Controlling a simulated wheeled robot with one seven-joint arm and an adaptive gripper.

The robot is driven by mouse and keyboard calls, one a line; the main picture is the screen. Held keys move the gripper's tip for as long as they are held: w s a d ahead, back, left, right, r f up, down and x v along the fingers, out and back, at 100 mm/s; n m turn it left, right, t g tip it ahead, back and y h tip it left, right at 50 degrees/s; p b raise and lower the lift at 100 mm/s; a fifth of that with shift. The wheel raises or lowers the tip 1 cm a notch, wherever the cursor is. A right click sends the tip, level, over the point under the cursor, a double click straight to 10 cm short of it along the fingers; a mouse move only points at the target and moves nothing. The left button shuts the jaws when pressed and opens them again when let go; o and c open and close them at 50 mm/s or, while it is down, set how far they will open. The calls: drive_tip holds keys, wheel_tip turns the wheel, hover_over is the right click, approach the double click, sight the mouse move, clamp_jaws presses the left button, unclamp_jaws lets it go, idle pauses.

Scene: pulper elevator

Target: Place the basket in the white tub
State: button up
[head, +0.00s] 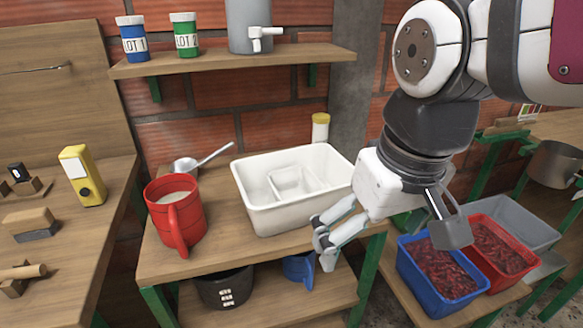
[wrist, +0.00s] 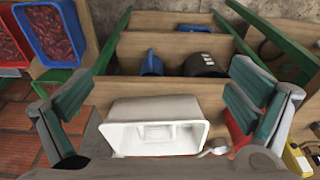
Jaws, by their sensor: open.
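The white tub (head: 262,212) stands upright on the wooden table, left of my gripper (head: 388,240). A small white rectangular shape (head: 290,180) shows inside it; I cannot tell whether this is a basket or part of the tub. No other clear basket is in view. In the wrist view the tub (wrist: 118,143) lies low in the middle, beyond the fingers. My gripper (wrist: 160,88) is open, its fingers wide apart with nothing between them. It hangs beside the tub's right front side in the head view.
A red mug (head: 180,215) and metal spoon (head: 200,158) are left of the tub. A black pot (head: 226,288) and blue mug (head: 298,269) are on the lower shelf. Blue (head: 420,275) and red (head: 505,232) crates of red fruit stand right. A shelf (head: 220,61) runs above.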

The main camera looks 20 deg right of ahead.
drive_tip(key=s+f, duration=0.1)
drive_tip(key=s, duration=0.7)
drive_tip(key=shift+f+g, duration=0.4)
drive_tip(key=shift+d, duration=0.1)
wheel_tip(320, 180, up, 15)
drive_tip(key=t+p, duration=0.2)
drive_tip(key=p, duration=1.1)
drive_tip(key=shift+t, duration=0.4)
